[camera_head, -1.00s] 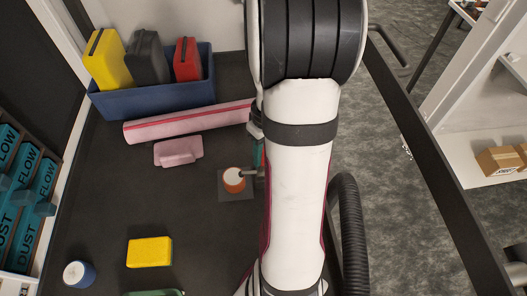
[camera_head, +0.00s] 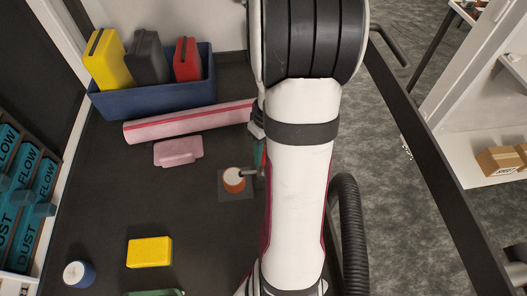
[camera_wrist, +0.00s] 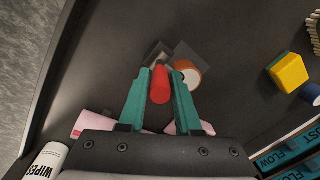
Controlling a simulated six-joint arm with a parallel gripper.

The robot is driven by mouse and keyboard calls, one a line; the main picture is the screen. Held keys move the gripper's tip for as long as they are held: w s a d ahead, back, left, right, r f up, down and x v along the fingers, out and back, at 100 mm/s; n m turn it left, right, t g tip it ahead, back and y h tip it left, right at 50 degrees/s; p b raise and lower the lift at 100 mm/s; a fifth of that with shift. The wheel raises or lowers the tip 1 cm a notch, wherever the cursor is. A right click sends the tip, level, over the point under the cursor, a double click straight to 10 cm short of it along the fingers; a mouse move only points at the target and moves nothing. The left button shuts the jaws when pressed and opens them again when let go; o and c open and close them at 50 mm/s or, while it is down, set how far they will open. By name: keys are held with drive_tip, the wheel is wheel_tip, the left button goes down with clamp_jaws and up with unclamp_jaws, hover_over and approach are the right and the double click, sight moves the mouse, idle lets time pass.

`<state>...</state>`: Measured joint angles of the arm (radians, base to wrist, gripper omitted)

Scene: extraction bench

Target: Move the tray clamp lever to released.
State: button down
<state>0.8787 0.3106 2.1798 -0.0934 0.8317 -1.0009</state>
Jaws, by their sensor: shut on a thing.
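The red cylindrical grip of the lever (camera_wrist: 160,84) shows in the wrist view between the teal fingers of my gripper (camera_wrist: 159,84), which is shut on it. The lever's grey base plate (camera_wrist: 190,60) lies on the dark bench just beyond the fingertips. A round orange piece with a white top (camera_wrist: 186,73) sits beside the right finger. In the head view the same round piece (camera_head: 233,179) sits on a dark square plate (camera_head: 237,195), with a short metal arm reaching right. There my own arm hides the red grip and most of the gripper.
A blue bin (camera_head: 155,97) with yellow, black and red cases stands at the back left. A pink roll (camera_head: 190,122) and a pink block (camera_head: 178,151) lie before it. A yellow sponge (camera_head: 149,252) and a blue-white round item (camera_head: 79,273) are nearer. Bench between is clear.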

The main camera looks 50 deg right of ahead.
drive_tip(key=s+d+t+y, duration=0.1)
drive_tip(key=s+d+f+t+y, duration=0.1)
drive_tip(key=t+y, duration=0.1)
drive_tip(key=shift+s+d, duration=0.15)
drive_tip(key=c, duration=0.6)
unclamp_jaws()
